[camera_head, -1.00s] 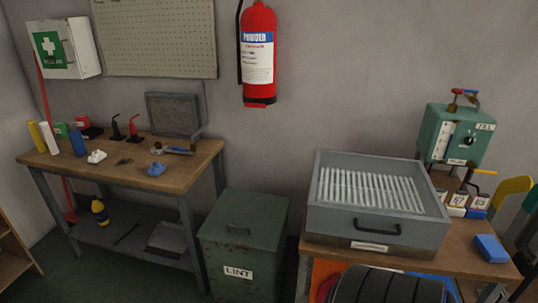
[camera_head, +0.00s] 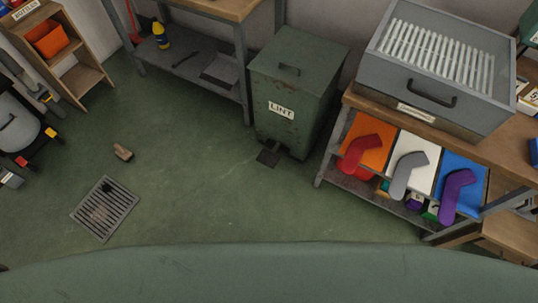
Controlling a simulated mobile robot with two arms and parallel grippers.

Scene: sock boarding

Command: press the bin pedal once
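The bin is a dark green metal box marked LINT (camera_head: 290,95), standing on the floor between the two tables. Its lid is shut and has a small handle on top. A dark flat pedal (camera_head: 269,156) sticks out at floor level from the bin's front. Neither of my grippers shows in the head view.
A floor drain grate (camera_head: 104,208) and a small brown brush-like object (camera_head: 122,152) lie on the green floor at left. A wooden shelf (camera_head: 62,60) stands at the upper left. The right table (camera_head: 366,104) has sock-shaped forms on coloured panels below it. The floor before the pedal looks clear.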

